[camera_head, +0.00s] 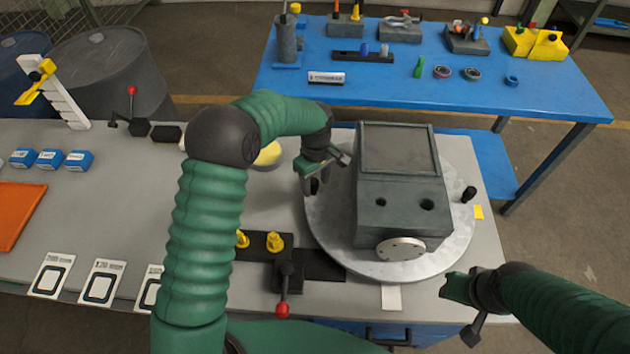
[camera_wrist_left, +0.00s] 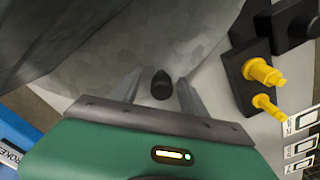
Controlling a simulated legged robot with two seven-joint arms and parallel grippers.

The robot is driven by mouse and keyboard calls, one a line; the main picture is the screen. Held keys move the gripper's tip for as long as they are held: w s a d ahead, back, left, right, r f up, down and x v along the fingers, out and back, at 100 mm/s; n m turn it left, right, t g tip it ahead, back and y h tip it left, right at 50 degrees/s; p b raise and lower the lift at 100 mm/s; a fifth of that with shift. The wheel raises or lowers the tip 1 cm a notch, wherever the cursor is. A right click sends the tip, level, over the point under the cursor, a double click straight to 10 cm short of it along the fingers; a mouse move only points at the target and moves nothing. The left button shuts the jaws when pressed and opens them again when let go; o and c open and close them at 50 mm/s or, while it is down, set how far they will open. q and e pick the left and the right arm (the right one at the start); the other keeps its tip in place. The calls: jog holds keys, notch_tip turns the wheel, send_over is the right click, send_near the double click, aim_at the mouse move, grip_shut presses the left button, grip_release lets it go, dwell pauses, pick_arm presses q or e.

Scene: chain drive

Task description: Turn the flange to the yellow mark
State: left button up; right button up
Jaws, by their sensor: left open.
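The flange (camera_head: 401,249) is a pale disc with small holes on the front of a grey box-shaped housing (camera_head: 397,170). The housing stands on a round metal turntable (camera_head: 330,232), and the flange faces the near edge, by a white mark (camera_head: 391,297). The yellow mark (camera_head: 479,212) is on the table right of the turntable. A black knob (camera_head: 469,194) stands on the turntable's right side. My left gripper (camera_head: 327,170) is open over the left rim; in its wrist view a second black knob (camera_wrist_left: 162,84) shows between the fingers. My right gripper (camera_head: 462,292) is at lower right, its jaws unclear.
A black block with yellow pegs (camera_head: 274,242) and a red-tipped lever (camera_head: 283,300) stand left of the turntable. Blue boxes (camera_head: 50,159) and white cards (camera_head: 102,282) lie farther left. A blue table (camera_head: 430,70) with parts stands behind.

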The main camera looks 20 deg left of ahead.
pick_arm(q)
jog(key=shift+c, duration=1.2)
jog(key=shift+a, duration=0.55)
grip_shut()
jog(key=shift+d, duration=0.25)
